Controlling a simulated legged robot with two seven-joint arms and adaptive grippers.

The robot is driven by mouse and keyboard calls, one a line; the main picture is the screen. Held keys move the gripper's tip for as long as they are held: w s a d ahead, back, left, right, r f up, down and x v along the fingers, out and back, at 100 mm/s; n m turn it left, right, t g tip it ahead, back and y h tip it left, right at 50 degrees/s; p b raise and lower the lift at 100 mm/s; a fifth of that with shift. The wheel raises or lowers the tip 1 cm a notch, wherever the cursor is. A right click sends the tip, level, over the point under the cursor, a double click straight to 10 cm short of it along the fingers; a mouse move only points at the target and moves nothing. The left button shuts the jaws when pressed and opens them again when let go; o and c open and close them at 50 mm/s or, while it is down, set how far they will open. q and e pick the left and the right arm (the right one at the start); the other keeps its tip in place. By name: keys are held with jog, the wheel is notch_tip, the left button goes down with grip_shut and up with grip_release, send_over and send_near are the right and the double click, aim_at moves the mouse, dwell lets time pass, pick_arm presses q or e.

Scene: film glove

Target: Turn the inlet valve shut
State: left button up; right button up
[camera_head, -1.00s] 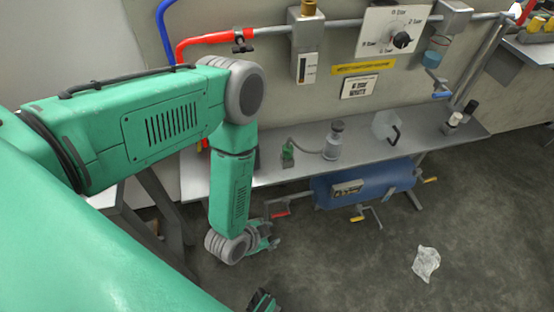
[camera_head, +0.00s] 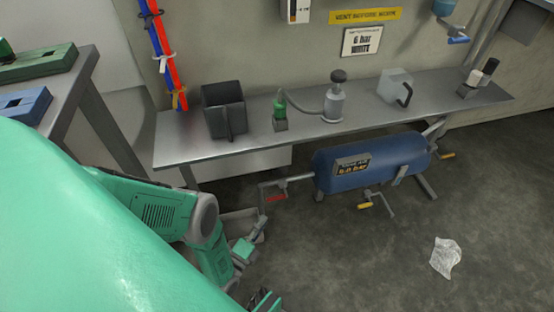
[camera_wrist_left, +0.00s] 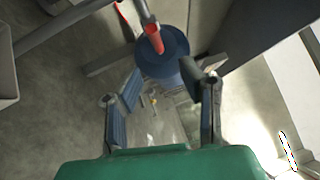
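The blue tank (camera_head: 405,155) lies under the bench. A valve with a red handle (camera_head: 277,198) is on the pipe at its left end; I take it for the inlet valve. My left gripper (camera_head: 257,232) is low, in front of and below that handle, apart from it. In the left wrist view, the red handle (camera_wrist_left: 153,38) points toward the gap between the two spread, empty fingers (camera_wrist_left: 162,72), with the tank end (camera_wrist_left: 172,62) behind. A small dark green part at the bottom edge of the head view may be my right gripper (camera_head: 264,300); its fingers are unclear.
Two yellow-handled valves (camera_head: 366,206) (camera_head: 447,156) are below and right of the tank. Crumpled paper (camera_head: 445,258) lies on open floor.

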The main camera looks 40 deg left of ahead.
aim_at(275, 199)
pick_arm(q)
jog(key=w, duration=0.3)
jog(key=w+a+b, duration=0.1)
jog(key=w, duration=0.5)
jog(key=shift+a+r+b, duration=0.3)
jog(key=shift+b, duration=0.1)
jog(key=shift+w+d+r, duration=0.2)
jog(key=shift+w+d, duration=0.05)
jog(key=shift+w, duration=0.05)
jog(key=shift+a+f, duration=0.1)
jog(key=shift+a, duration=0.15)
jog(key=shift+c, duration=0.8)
jog(key=shift+a, duration=0.1)
grip_shut()
jog(key=shift+s, duration=0.1)
pick_arm(e)
jog(key=shift+a+f, duration=0.65)
jog(key=shift+f, duration=0.2)
jog(key=shift+d, duration=0.1)
